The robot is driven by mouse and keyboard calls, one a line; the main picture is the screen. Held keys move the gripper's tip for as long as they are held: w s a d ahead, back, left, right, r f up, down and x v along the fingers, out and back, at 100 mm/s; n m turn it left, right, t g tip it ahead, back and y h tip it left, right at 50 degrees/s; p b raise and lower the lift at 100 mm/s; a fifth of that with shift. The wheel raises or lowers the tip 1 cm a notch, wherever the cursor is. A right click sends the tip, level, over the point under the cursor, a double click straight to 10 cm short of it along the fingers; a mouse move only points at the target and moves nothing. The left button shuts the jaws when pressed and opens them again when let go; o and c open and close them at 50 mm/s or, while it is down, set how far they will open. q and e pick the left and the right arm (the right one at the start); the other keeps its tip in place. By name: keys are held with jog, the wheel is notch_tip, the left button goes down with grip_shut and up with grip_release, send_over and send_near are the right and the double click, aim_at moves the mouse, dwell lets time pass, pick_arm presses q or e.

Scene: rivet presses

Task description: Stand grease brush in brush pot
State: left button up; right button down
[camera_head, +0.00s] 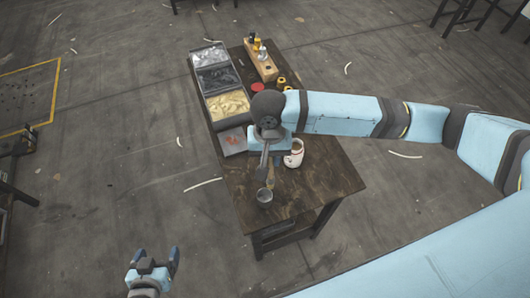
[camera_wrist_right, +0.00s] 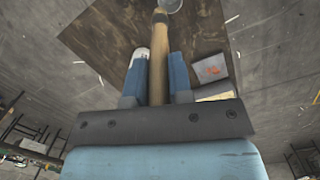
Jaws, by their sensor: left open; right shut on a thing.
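My right gripper (camera_wrist_right: 158,80) is shut on the wooden handle of the grease brush (camera_wrist_right: 158,60). My left gripper (camera_head: 153,262) is open and empty, off the table at lower left.
A white mug (camera_head: 294,154) stands close right of my right gripper on the dark wooden table (camera_head: 325,180). Trays (camera_head: 210,55) line the table's left side. A wooden block (camera_head: 262,65) with small items is at the back. The table's front right is clear.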

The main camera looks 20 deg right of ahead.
pick_arm(q)
jog(key=shift+m, duration=0.3)
jog(key=shift+d+f+b, duration=0.2)
jog(key=shift+f+b, duration=1.25)
jog(key=shift+b, duration=0.25)
jog(key=shift+d+f+b, duration=0.15)
jog(key=shift+f+b, duration=1.3)
jog(key=shift+b, duration=0.25)
pick_arm(e)
notch_tip(320, 180, down, 10)
jog(key=a+t, duration=0.1)
jog(key=shift+s+a+f+m, duration=0.2)
jog(key=shift+s+a+m, duration=0.1)
jog(key=shift+m, duration=0.1)
